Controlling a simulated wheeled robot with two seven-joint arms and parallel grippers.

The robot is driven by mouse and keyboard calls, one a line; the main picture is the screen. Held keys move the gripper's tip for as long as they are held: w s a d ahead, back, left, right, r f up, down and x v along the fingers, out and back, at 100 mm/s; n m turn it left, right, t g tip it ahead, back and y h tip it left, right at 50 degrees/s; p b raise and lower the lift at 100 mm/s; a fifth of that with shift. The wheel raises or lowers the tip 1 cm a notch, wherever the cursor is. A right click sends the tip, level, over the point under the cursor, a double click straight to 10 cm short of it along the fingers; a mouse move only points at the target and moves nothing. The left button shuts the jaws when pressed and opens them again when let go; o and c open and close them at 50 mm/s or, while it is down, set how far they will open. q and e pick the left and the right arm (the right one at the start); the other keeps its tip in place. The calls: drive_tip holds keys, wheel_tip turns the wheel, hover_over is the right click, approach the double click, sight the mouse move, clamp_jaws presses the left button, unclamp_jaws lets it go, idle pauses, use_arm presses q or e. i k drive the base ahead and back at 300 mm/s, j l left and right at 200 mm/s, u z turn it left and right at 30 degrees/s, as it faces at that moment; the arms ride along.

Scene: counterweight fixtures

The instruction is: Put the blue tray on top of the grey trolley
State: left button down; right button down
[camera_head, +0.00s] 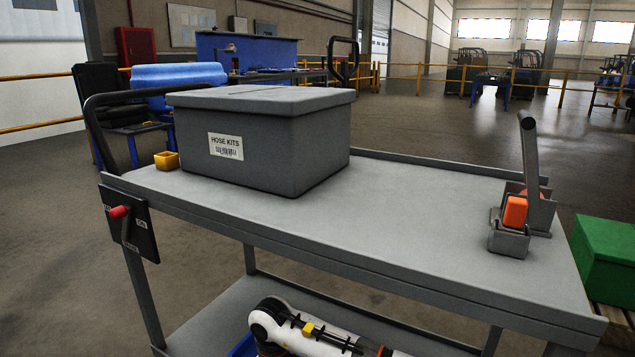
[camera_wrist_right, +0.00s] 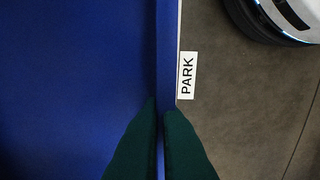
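The grey trolley (camera_head: 420,215) spans the middle of the head view, with its top deck and a lower shelf (camera_head: 215,325). In the right wrist view the blue tray (camera_wrist_right: 75,80) fills the left side, its wall running up the picture. My right gripper (camera_wrist_right: 161,108) has one dark green finger on each side of that wall, closed on it. In the head view only a small blue patch (camera_head: 243,346) shows at the bottom edge, beside my white arm; I cannot tell whether it is the tray. My left gripper is not in view.
A grey lidded box (camera_head: 285,145) labelled HOSE KITS and a small yellow bin (camera_head: 166,161) stand at the left of the deck. A lever fixture with an orange block (camera_head: 515,212) stands at its right. The deck between is clear. A green crate (camera_head: 605,255) is at right.

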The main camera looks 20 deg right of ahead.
sight(402, 196)
drive_tip(key=k+j+u, duration=0.1)
drive_tip(key=k+u, duration=0.35)
drive_tip(key=k, duration=0.7)
